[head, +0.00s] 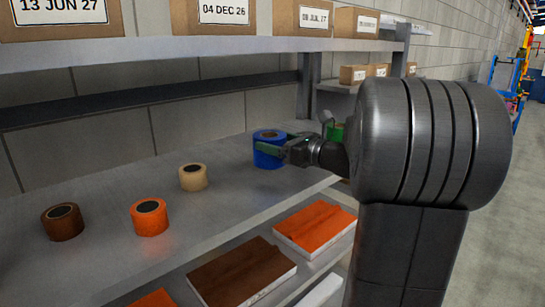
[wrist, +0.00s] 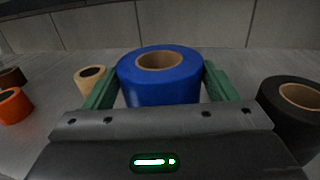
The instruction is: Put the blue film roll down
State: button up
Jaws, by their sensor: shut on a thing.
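The blue film roll (head: 268,158) is upright at the shelf, right of the cream roll; it also shows large in the wrist view (wrist: 160,88). My gripper (head: 280,149) is shut on it, with one green finger on each side in the wrist view. The roll is at or just above the grey shelf board (head: 215,215); I cannot tell whether its base touches, since the gripper body hides the base in the wrist view.
A cream roll (head: 193,177), an orange roll (head: 149,217) and a brown roll (head: 62,222) stand to the left. A black roll (wrist: 292,108) stands close on the right in the wrist view. Boxes (head: 225,12) fill the shelf above. Orange and brown panels (head: 315,228) lie below.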

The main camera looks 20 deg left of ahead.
jog(key=shift+f, duration=2)
jog(key=shift+s, duration=0.1)
jog(key=shift+f, duration=0.1)
jog(key=o, duration=1.1)
jog(key=shift+d, duration=0.15)
jog(key=s+d+b, duration=0.2)
jog(key=d, duration=0.9)
jog(key=shift+s+d, duration=0.15)
jog(key=shift+d, duration=0.1)
